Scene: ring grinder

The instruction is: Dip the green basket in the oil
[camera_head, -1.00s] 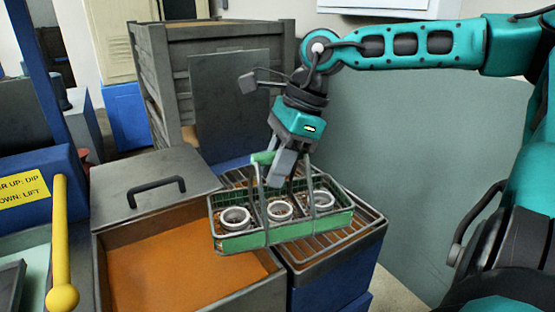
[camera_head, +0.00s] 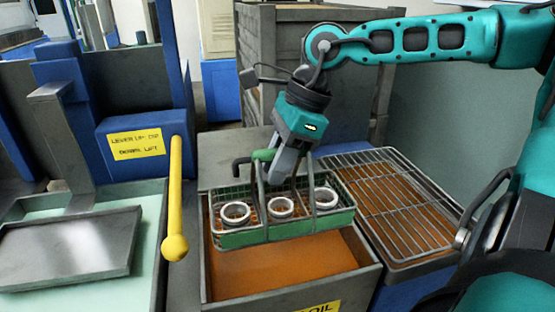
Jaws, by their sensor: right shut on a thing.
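The green basket (camera_head: 245,238) is a wire basket with green side panels and three metal rings, one of them a ring (camera_head: 280,208) in the middle. My right gripper (camera_head: 275,168) is shut on the basket's green handle and holds it roughly level. The basket appears above the oil tank (camera_head: 365,285), over the back part of its opening. The orange-brown oil (camera_head: 275,272) shows in front of and below the basket. The basket looks clear of the oil surface. My left gripper is not in view.
A drain rack (camera_head: 400,205) with wire bars stands right of the tank. At left are a yellow lever (camera_head: 175,205), a blue box with a yellow sign (camera_head: 137,144) and a pale green basin with a metal plate (camera_head: 70,245).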

